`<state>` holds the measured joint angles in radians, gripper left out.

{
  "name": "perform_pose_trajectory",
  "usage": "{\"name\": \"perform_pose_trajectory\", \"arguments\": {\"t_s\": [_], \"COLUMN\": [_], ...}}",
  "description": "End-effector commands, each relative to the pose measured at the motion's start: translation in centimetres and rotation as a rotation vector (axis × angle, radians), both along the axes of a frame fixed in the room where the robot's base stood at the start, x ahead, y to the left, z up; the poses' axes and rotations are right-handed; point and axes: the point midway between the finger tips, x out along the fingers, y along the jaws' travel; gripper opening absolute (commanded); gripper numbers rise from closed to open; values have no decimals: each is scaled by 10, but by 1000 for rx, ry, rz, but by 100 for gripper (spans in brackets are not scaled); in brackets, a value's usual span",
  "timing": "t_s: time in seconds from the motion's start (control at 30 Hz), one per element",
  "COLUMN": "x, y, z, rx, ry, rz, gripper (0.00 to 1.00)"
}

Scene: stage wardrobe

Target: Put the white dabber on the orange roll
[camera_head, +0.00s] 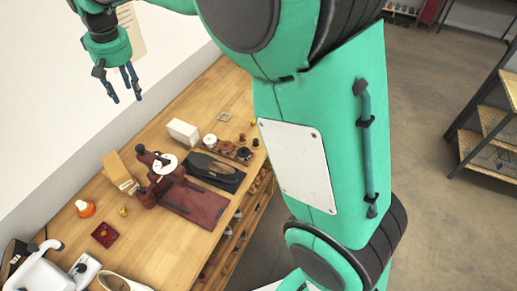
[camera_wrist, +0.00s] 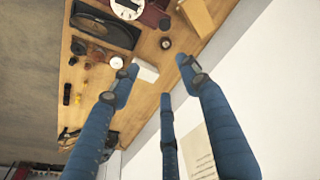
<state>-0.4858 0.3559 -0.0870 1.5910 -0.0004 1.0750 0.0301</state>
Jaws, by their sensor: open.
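My gripper (camera_head: 125,90) is high at the upper left of the head view, in front of the white wall. Its blue fingers are spread and empty; they also show in the wrist view (camera_wrist: 160,78). A small round white-topped piece, perhaps the white dabber (camera_head: 210,141), stands on the wooden table beside the white box; it seems to show in the wrist view (camera_wrist: 116,62) too. An orange round piece with a white top, perhaps the orange roll (camera_head: 85,209), sits at the table's near left. Both are too small to identify surely. The gripper touches neither.
On the wooden table (camera_head: 140,240) are a white box (camera_head: 183,132), a dark red press-like device (camera_head: 195,203), a black shoe-like item (camera_head: 213,172), a tan block (camera_head: 120,171), a dark red square (camera_head: 104,235) and a white machine (camera_head: 60,272). Shelves (camera_head: 490,150) stand right.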

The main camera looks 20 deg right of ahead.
Motion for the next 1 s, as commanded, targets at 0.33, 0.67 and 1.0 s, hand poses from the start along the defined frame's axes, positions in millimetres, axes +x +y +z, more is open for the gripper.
{"name": "perform_pose_trajectory", "arguments": {"t_s": [0.33, 0.67, 1.0], "x": [-57, -125, -205], "y": [-105, -189, -261], "z": [49, 72, 74], "rx": [24, 40, 52], "ry": [-53, -104, -159], "rz": [-92, -177, -264], "gripper": [46, 46, 46]}}
